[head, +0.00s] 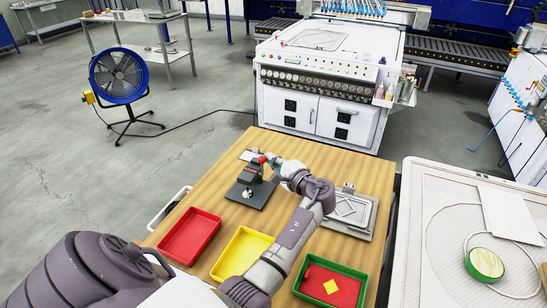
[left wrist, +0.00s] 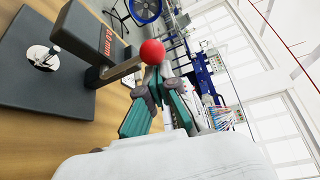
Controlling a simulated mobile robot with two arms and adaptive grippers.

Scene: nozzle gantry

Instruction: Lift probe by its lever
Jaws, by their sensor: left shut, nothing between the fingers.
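The probe stand has a dark grey base (head: 252,200) on the wooden table; in the left wrist view the base (left wrist: 45,100) fills the left side. The probe (left wrist: 42,57) points at a round shiny disc on the base. Its lever (left wrist: 124,69) ends in a red ball (left wrist: 152,52), which also shows in the head view (head: 262,159). My left gripper (head: 272,161) is shut and empty, with its green-sided fingers (left wrist: 151,76) right by the ball and lever end. I cannot tell whether they touch. My right gripper is out of view.
A red tray (head: 168,247), a yellow tray (head: 222,272) and a green-rimmed tray (head: 301,288) line the table's near side. A grey fixture plate (head: 366,230) lies to the right of my left arm. A blue fan (head: 118,76) stands on the floor beyond.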

